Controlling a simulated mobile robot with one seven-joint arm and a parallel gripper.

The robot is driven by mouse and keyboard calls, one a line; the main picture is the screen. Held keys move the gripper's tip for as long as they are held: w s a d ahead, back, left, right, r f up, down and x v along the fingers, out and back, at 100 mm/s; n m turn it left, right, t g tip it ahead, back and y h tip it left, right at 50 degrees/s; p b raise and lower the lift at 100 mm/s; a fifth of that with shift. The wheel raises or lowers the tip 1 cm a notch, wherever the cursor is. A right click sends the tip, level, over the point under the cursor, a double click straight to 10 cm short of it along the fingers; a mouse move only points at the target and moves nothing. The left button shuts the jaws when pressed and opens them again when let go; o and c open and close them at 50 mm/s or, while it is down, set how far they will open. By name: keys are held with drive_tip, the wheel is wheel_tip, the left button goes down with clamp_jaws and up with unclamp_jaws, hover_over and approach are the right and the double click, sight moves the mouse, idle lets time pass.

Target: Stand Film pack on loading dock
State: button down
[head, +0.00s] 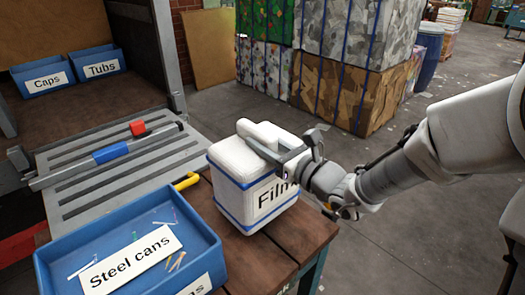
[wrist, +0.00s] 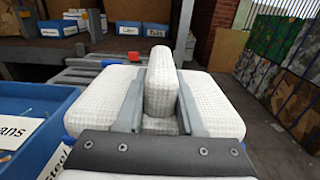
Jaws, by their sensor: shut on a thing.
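The Film pack (head: 232,160) is a white, quilted block with blue straps and a "Film" label, upright above the wooden bench near its right end. My gripper (head: 268,145) is shut on the raised white grip on its top. In the wrist view, the two fingers of my gripper (wrist: 160,105) press on both sides of that grip, and the pack's top (wrist: 215,108) spreads out around them. I cannot tell whether the pack's base touches the bench. A grey slatted platform (head: 75,160) lies behind the bench; I cannot tell if it is the loading dock.
A blue "Steel cans" tray (head: 205,235) sits left of the pack. A yellow handle (head: 187,181) lies close behind it. A blue-and-red tool (head: 110,154) lies across the slatted platform. Blue "Caps" (head: 40,68) and "Tubs" (head: 97,57) bins stand farther back. Bales (head: 350,85) stand beyond.

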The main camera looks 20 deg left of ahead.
drive_tip(key=shift+f, duration=1.1)
drive_tip(key=c, duration=0.5)
unclamp_jaws()
drive_tip(key=shift+f, duration=0.1)
drive_tip(key=b+v, duration=0.1)
drive_tip(key=v, duration=1.1)
drive_tip(key=shift+s, duration=0.1)
